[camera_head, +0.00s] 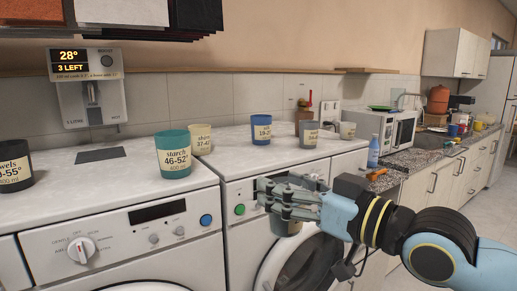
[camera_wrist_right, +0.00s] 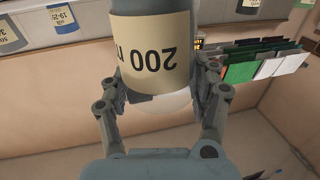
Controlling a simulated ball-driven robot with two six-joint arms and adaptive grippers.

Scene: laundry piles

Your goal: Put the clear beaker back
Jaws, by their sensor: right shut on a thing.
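My right gripper (camera_head: 290,196) is shut on a greyish beaker (camera_head: 287,224) in front of the second machine's control panel. In the right wrist view the beaker (camera_wrist_right: 152,52) carries a cream label with upside-down "200" lettering, between the two fingers of the gripper (camera_wrist_right: 165,95). In the head view the fingers hide most of it, and I cannot tell how clear its glass is. Behind stand a cream beaker (camera_head: 199,138), a blue beaker (camera_head: 261,129), a grey beaker (camera_head: 308,134) and a small pale beaker (camera_head: 347,130). My left gripper is not in view.
A dark beaker (camera_head: 14,167) stands at the far left. A wall display (camera_head: 87,63) reads "28°" and "3 LEFT". The white machine tops (camera_head: 110,190) have free room between beakers. A blue bottle (camera_head: 373,152) and a microwave (camera_head: 385,127) stand to the right.

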